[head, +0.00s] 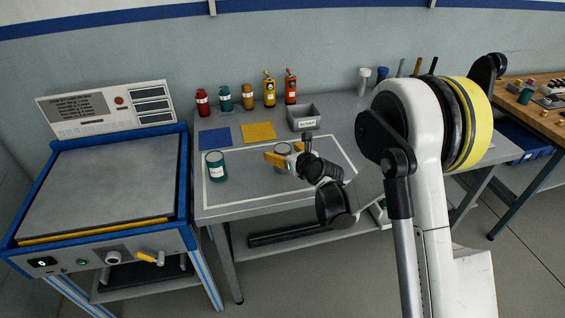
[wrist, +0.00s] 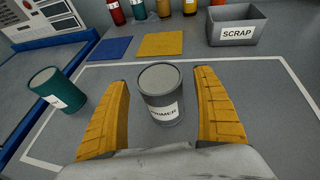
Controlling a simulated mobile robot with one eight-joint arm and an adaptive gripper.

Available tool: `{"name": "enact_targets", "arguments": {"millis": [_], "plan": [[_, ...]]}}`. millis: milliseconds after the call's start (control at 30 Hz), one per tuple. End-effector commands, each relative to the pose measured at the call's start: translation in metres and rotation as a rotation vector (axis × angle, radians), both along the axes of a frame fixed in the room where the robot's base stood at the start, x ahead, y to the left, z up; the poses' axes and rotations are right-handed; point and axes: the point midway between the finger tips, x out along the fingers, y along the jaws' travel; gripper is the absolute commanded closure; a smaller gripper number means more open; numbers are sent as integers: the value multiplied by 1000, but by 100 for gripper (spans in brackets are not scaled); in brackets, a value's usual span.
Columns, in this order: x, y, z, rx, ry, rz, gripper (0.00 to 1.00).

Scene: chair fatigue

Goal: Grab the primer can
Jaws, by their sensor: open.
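The primer can (wrist: 163,95) is a grey cylinder with a white label reading PRIMER, standing upright on the grey table inside a white outlined area. In the head view the can (head: 282,151) is partly hidden behind my gripper. My gripper (wrist: 163,92) is open, its two yellow fingers on either side of the can with gaps showing at both sides. It also shows in the head view (head: 282,155), low over the table.
A teal can (head: 216,166) stands left of the primer can. A blue mat (head: 215,138) and a yellow mat (head: 259,132) lie behind. A grey SCRAP bin (head: 303,118) and several coloured bottles (head: 247,97) stand at the back. A blue-framed machine (head: 100,185) stands at the left.

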Motion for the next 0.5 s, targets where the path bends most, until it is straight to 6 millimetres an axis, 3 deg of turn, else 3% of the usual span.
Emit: {"name": "enact_targets", "arguments": {"millis": [267,367,500], "plan": [[5,2,-1,0,0,0,21],[5,2,-1,0,0,0,45],[5,2,-1,0,0,-1,88]]}}
